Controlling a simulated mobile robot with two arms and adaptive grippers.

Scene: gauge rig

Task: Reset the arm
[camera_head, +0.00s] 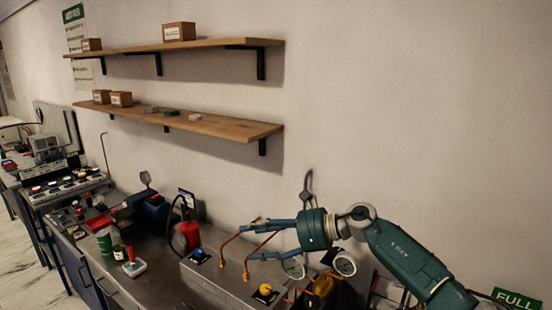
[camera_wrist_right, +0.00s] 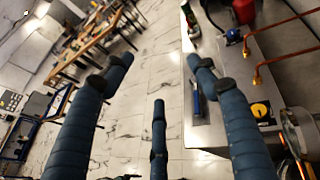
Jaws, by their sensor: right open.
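My right arm (camera_head: 405,255) reaches in from the lower right of the head view. Its teal gripper (camera_head: 252,224) points left above the rig bench, near the copper pipes (camera_head: 228,240). In the right wrist view the three dark blue fingers of this gripper (camera_wrist_right: 160,85) are spread apart with nothing between them. Beyond them are the floor and the bench edge. Two round gauges, one at the left (camera_head: 293,268) and one at the right (camera_head: 344,264), stand below the gripper. My left gripper is in neither view.
The metal bench holds a yellow knob (camera_head: 265,291), a blue knob (camera_head: 199,254), a red fire extinguisher (camera_head: 190,233) and a red-handled joystick (camera_head: 132,262). Two wooden shelves, upper (camera_head: 200,46) and lower (camera_head: 225,127), hang on the wall. The wall above the arm is clear.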

